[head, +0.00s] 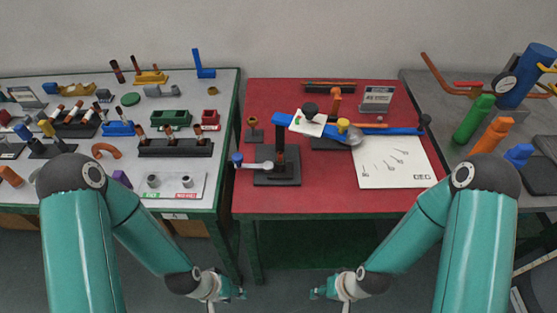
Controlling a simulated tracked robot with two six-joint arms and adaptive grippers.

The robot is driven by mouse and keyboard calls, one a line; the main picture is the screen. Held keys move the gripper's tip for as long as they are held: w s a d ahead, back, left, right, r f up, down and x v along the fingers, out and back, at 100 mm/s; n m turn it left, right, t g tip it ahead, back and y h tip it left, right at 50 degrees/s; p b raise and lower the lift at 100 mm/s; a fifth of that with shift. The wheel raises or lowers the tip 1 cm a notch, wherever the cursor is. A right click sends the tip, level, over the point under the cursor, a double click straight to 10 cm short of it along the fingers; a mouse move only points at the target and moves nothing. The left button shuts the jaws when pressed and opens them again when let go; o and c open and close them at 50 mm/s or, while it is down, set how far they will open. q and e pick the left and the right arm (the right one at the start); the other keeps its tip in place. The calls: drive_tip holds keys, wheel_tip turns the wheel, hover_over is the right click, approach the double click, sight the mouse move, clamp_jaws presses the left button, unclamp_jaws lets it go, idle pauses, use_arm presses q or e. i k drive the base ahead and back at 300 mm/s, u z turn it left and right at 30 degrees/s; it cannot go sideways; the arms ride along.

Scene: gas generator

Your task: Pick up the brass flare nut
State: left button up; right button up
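A small brass-coloured piece (252,120) sits on a dark stand near the left edge of the red table (335,205). It looks like the brass flare nut, but it is too small to be sure. Another small brass-coloured piece (213,91) lies at the right side of the left table. My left gripper (238,293) hangs in front of the red table, low in the head view and well short of both pieces. My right gripper (316,293) hangs to its right, also away from everything. Neither visibly holds anything, and their finger openings are too small to judge.
A dark stand (277,178) carries a long blue bar (390,131) across the red table. A white sheet (398,175) lies at the right. The left table (60,90) is crowded with small parts. Gas cylinders (474,118) lie on the right bench. The red table's front strip is clear.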

sight(253, 124)
drive_tip(key=z, duration=0.05)
drive_tip(key=k, duration=1.6)
drive_tip(key=z, duration=0.45)
drive_tip(key=i, duration=1)
drive_tip(key=u, duration=0.05)
